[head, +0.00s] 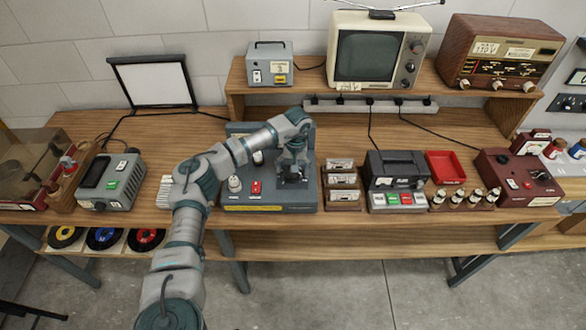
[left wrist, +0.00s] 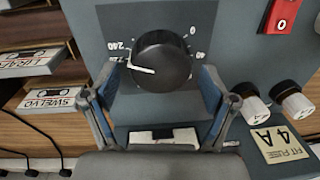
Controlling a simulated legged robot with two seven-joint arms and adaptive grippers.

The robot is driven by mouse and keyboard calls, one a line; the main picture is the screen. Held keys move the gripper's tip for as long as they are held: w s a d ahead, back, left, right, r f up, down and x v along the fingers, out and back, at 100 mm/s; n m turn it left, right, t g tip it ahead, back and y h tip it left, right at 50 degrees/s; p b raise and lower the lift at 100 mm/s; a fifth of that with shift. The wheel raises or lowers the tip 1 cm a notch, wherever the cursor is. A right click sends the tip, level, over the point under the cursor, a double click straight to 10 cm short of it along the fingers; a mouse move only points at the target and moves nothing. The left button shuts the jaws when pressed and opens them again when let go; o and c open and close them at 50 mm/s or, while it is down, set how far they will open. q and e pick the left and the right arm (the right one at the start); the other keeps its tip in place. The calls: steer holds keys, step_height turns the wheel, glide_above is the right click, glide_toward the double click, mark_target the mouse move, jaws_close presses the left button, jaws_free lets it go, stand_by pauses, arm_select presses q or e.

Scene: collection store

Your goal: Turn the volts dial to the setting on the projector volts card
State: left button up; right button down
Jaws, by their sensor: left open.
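The volts dial (left wrist: 160,62) is a round black knob with a white pointer line, on a blue-grey panel (left wrist: 85,20) in the left wrist view. The pointer points left, just below the printed 240; a neighbouring mark is partly hidden by a finger. A 0 shows at the upper right. My left gripper (left wrist: 160,75) is open, one finger on each side of the dial; contact is unclear. In the head view my left gripper (head: 292,172) covers the dial on the blue-grey unit (head: 270,207). I cannot identify the projector volts card. My right gripper is not in view.
A red switch (left wrist: 284,14) and black-and-white knobs (left wrist: 250,104) sit near the dial. A rack of labelled cassettes (head: 342,186) stands close to the unit's right side. A television (head: 373,55) and a radio (head: 500,50) stand on the shelf behind.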

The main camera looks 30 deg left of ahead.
arm_select(q)
step_height(320, 180, up, 12)
steer(key=shift+w+d, duration=0.2)
steer(key=shift+d, duration=0.15)
steer(key=shift+f, duration=0.2)
stand_by(0.3)
